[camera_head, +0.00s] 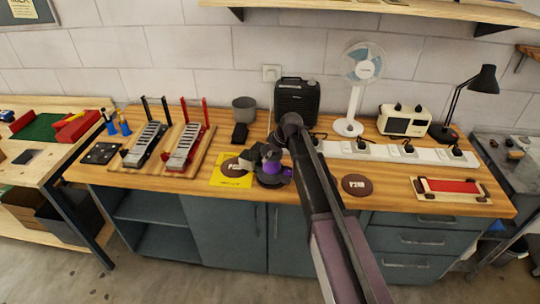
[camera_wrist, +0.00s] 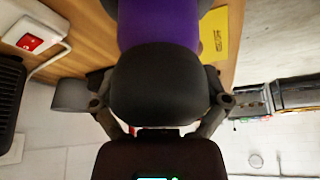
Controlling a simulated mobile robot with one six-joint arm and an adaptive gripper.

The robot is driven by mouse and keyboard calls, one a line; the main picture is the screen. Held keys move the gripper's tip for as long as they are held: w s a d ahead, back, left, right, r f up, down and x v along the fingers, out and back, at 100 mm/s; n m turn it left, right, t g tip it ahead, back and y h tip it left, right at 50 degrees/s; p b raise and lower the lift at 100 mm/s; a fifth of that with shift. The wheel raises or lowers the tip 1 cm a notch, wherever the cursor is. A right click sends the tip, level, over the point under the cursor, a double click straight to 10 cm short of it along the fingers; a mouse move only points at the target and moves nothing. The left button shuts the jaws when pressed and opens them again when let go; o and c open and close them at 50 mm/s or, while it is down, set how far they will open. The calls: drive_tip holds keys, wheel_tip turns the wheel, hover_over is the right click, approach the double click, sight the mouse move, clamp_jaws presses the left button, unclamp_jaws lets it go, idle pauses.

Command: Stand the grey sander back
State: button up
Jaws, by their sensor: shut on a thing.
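The sander (camera_head: 272,167) has a dark grey rounded top and a purple body. It is near the front of the wooden bench, just right of a yellow sheet (camera_head: 218,180). My gripper (camera_wrist: 160,102) is shut on the sander's dark top (camera_wrist: 158,82), one finger on each side. The purple body (camera_wrist: 158,22) shows beyond the top in the wrist view. In the head view my arm and gripper partly cover the sander. I cannot tell whether its base touches the bench. A brown disc (camera_head: 232,167) lies on the yellow sheet; another disc (camera_head: 356,185) lies further right.
A white power strip (camera_head: 375,152) with several plugs runs along the bench to the right. Behind are a black speaker (camera_head: 297,98), a grey pot (camera_head: 244,108) and a white fan (camera_head: 349,122). Two pedals stand at left. A red-topped block (camera_head: 452,187) lies at right.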

drive_tip(key=shift+f, duration=0.15)
drive_tip(key=shift+s+d+f+b, duration=0.15)
drive_tip(key=shift+s+f+b, duration=0.2)
drive_tip(key=shift+b, duration=0.35)
drive_tip(key=o, duration=0.9)
drive_tip(key=shift+r, duration=0.2)
drive_tip(key=shift+w+r+p, duration=0.25)
drive_tip(key=shift+r+p, duration=0.2)
drive_tip(key=shift+p, duration=0.35)
drive_tip(key=p+v, duration=1)
drive_tip(key=v, duration=0.1)
drive_tip(key=shift+s+r, duration=0.1)
drive_tip(key=shift+r, duration=0.25)
drive_tip(key=shift+d, duration=0.1)
drive_tip(key=s+d+m+h, duration=0.1)
drive_tip(key=s+d+m, duration=0.3)
drive_tip(key=s+d, duration=0.2)
drive_tip(key=s+d+f+m+g+h, duration=0.1)
drive_tip(key=s+d+m, duration=0.3)
drive_tip(key=s, duration=0.6)
drive_tip(key=s+d+f+m+g+h, duration=0.1)
drive_tip(key=s+d+m+h, duration=0.1)
drive_tip(key=s+d+m, duration=0.3)
drive_tip(key=shift+s+d+h, duration=0.2)
drive_tip(key=shift+s+d, duration=0.55)
drive_tip(key=shift+d, duration=0.2)
drive_tip(key=shift+s+d+h, duration=0.2)
drive_tip(key=shift+s+d, duration=0.55)
drive_tip(key=shift+d, duration=0.25)
